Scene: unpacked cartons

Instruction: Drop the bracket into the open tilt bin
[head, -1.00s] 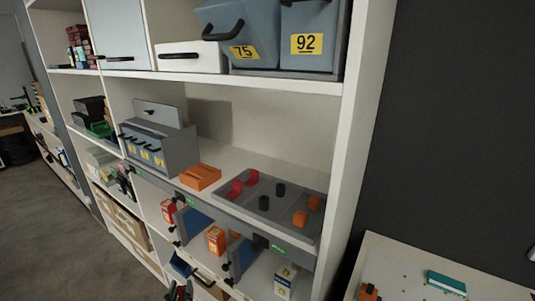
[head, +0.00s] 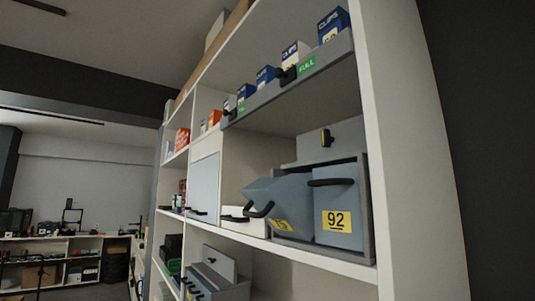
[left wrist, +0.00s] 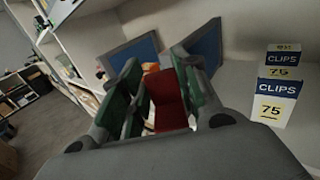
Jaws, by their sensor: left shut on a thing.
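My left gripper (left wrist: 160,82) is in the left wrist view, its green-padded fingers closed on a red piece (left wrist: 168,103), which appears to be the bracket. The fingers hide part of its shape. In the head view, a grey-blue tilt bin (head: 277,191) leans forward out of its housing and is open. Its yellow label is seen at a slant. Beside it on the right, the bin marked 92 (head: 337,205) sits upright and shut. Neither gripper shows in the head view. My right gripper is in neither view.
A white drawer (head: 238,222) is left of the bins. An upper shelf rail (head: 300,78) carries several clip boxes. The white shelf upright (head: 395,150) bounds the right. In the left wrist view, a CLIPS 75 box (left wrist: 272,103) and blue panels (left wrist: 206,48) are near the gripper.

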